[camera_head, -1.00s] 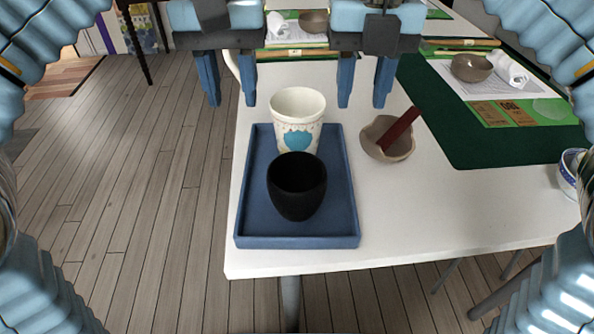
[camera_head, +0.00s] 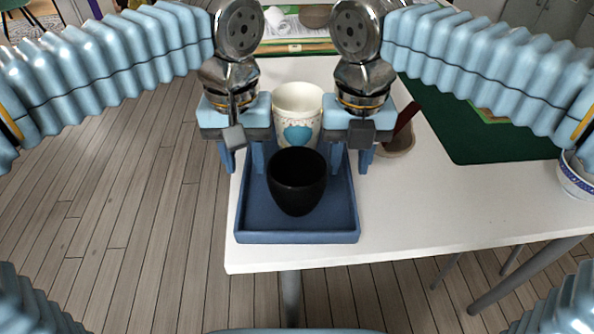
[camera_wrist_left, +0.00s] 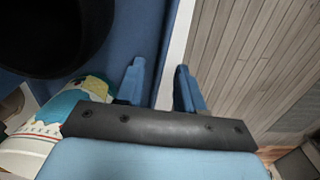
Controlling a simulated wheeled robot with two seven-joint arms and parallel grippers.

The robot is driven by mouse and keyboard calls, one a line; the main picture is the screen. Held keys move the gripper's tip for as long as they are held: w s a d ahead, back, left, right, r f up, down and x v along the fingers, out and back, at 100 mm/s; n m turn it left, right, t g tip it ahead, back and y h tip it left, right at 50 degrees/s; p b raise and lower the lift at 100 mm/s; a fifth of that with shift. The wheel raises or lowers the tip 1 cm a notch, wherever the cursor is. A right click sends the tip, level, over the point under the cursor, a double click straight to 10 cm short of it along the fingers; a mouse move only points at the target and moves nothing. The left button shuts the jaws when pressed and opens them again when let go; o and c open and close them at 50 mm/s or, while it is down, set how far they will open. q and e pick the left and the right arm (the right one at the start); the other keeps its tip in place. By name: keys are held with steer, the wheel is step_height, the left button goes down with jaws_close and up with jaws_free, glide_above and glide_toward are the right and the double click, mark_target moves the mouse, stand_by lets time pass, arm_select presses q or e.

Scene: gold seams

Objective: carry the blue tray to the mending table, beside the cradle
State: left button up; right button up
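The blue tray (camera_head: 297,237) lies flat on the white table near its front left corner. A black cup (camera_head: 297,180) stands in it, with a white patterned cup (camera_head: 298,105) behind. My left gripper (camera_head: 243,165) is open above the tray's left side. In the left wrist view its fingers (camera_wrist_left: 160,88) are apart, on either side of the tray's left wall (camera_wrist_left: 158,45). My right gripper (camera_head: 351,165) is open at the tray's right side, its fingers apart around the right wall's line. Whether either touches the tray is not clear. I cannot identify a cradle.
The white table (camera_head: 450,205) has free surface right of the tray. A brown bowl (camera_head: 398,140) is close beside my right gripper, partly hidden. A dark green mat (camera_head: 480,140) and a blue-and-white bowl (camera_head: 576,176) lie further right. Wooden floor (camera_head: 130,220) is open on the left.

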arm_select(q)
steer(key=shift+f, duration=0.15)
arm_select(e)
steer(key=shift+f, duration=0.2)
arm_select(q)
jaws_close()
arm_select(e)
jaws_close()
